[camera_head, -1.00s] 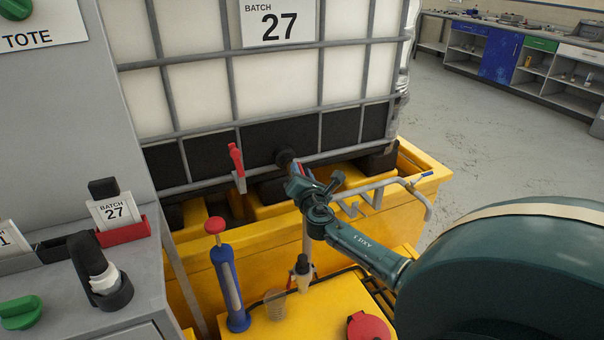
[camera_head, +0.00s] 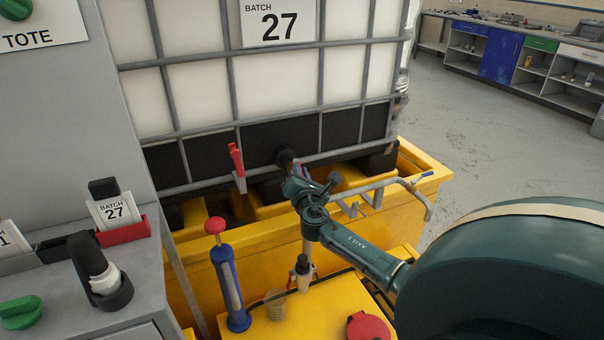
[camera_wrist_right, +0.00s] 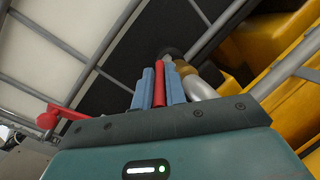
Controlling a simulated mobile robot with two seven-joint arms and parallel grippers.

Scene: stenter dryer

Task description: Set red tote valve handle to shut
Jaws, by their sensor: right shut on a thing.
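The red tote valve handle (camera_wrist_right: 160,84) stands between the two blue fingers of my right gripper (camera_wrist_right: 159,88) in the right wrist view. The gripper is shut on it. In the head view my right gripper (camera_head: 298,170) is low at the front of the white caged tote (camera_head: 280,90), just below the dark valve outlet (camera_head: 284,157). There the gripper hides most of the handle. The grey pipe (camera_wrist_right: 202,88) runs beside the fingers in the wrist view. My left gripper is not in view.
Another red lever (camera_head: 236,158) sticks up left of the valve. The yellow bund (camera_head: 222,275) surrounds the tote's foot. A blue pump with a red knob (camera_head: 230,288) and a clear cup (camera_head: 275,302) stand in front. A bent grey pipe (camera_head: 408,184) lies to the right.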

